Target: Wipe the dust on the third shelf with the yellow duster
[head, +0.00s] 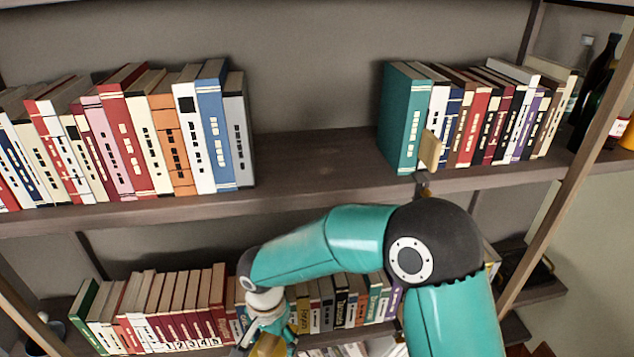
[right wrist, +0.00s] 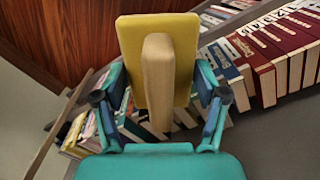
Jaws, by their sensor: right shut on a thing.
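The yellow duster (right wrist: 183,28) is a flat yellow pad with a tan block-like handle (right wrist: 158,75) in the right wrist view. My right gripper (right wrist: 160,105) is shut on it, with a finger at each side. In the head view my right gripper (head: 266,330) hangs low in front of the lower row of books, and part of the yellow duster (head: 268,347) shows at the bottom edge. The upper visible shelf (head: 310,165) has a bare stretch between two groups of books. I cannot make out dust or tell which shelf is the third. My left gripper is out of view.
Books stand left (head: 130,145) and right (head: 404,120) on the upper shelf. A small tan block (head: 430,150) shows before the right books. Bottles (head: 597,80) stand at far right. My right arm crosses before the shelves.

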